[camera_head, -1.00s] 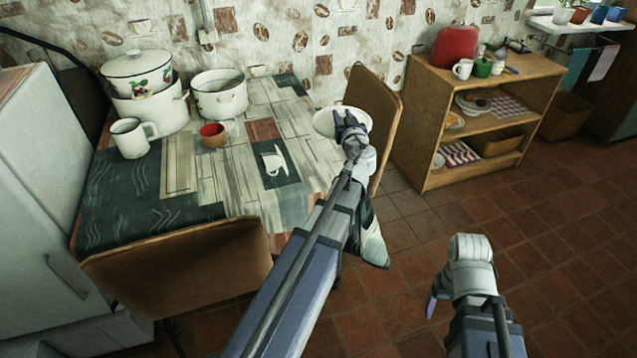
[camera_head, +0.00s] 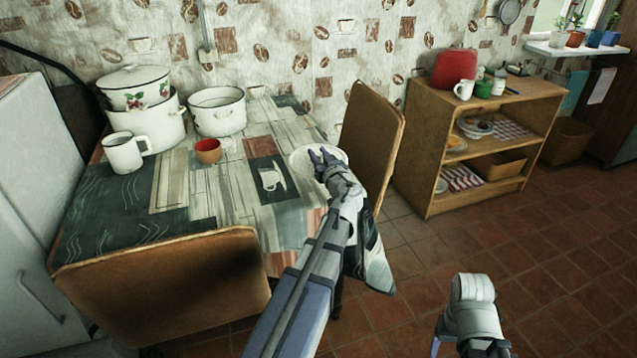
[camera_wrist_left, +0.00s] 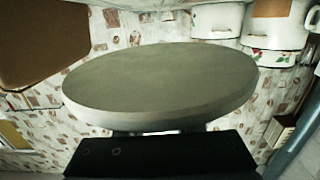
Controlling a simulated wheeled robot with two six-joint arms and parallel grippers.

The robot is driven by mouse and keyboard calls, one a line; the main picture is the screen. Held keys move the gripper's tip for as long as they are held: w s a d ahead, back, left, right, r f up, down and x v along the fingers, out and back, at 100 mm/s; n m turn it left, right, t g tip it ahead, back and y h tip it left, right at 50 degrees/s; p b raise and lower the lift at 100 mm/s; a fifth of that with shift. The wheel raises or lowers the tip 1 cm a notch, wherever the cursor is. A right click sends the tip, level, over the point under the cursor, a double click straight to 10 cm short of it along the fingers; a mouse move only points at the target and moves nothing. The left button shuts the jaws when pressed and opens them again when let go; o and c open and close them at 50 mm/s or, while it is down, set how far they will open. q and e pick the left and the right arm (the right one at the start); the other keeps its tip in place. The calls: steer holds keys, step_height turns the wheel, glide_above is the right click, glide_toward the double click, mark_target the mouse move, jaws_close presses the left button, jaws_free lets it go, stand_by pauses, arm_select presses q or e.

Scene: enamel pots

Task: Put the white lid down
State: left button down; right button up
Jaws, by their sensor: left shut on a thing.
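The white lid (camera_head: 299,162) is a pale round disc at the right side of the table (camera_head: 210,210) in the head view. My left gripper (camera_head: 321,156) is shut on it and partly covers it. I cannot tell whether the lid touches the tabletop. In the left wrist view the lid (camera_wrist_left: 160,80) fills the middle, its flat face greyish and its rim paler. My right gripper (camera_head: 438,338) is low in the head view, over the floor; its fingers are mostly cut off by the lower edge.
Chairs stand at the right (camera_head: 371,140) and front (camera_head: 165,285). The table's middle is clear.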

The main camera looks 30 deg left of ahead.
arm_select(q)
steer(key=shift+f+b, duration=3.05)
steer(key=shift+f, duration=0.7)
steer(key=shift+r, duration=0.15)
steer(key=c, duration=0.6)
jaws_free()
steer(key=shift+r, duration=0.15)
steer(key=v, duration=1.2)
steer(key=shift+p, duration=0.45)
